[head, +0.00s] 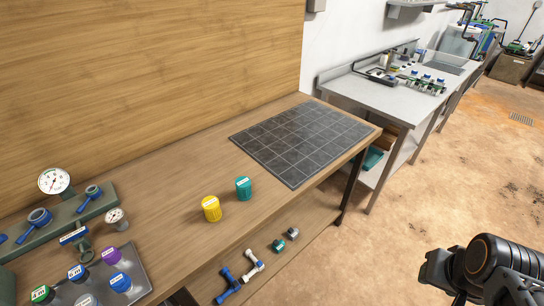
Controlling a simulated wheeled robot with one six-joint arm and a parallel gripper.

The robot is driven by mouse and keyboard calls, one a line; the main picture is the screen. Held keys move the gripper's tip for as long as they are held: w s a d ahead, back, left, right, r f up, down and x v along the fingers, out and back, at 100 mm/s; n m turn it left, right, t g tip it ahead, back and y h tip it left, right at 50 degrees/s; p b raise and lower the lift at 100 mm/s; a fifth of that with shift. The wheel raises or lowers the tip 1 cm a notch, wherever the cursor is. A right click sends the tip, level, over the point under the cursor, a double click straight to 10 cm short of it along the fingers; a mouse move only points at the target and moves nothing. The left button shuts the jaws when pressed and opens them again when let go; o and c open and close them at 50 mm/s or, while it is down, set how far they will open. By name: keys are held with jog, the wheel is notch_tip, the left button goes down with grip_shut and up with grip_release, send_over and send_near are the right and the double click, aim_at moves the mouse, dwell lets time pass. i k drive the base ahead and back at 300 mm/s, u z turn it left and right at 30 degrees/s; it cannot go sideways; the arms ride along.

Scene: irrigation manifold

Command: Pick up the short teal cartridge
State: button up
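The short teal cartridge (243,189) stands upright on the wooden bench, with a pale label near its top. A yellow cartridge (211,209) stands just to its left and nearer, with a small gap between them. Part of my dark arm (490,268) shows at the lower right, over the floor and well away from the teal cartridge. I cannot make out the gripper's fingers or whether they are open or shut. Nothing touches the teal cartridge.
A dark gridded mat (300,142) lies bare behind the cartridges. Gauges and blue valves on a green manifold (65,222) stand at left, near a tray (136,272) of capped bottles. Fittings (253,264) lie on the lower shelf. A metal table (385,97) stands beyond.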

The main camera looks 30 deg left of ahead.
aim_at(243, 182)
jog(key=i, duration=1.3)
jog(key=u, duration=4.8)
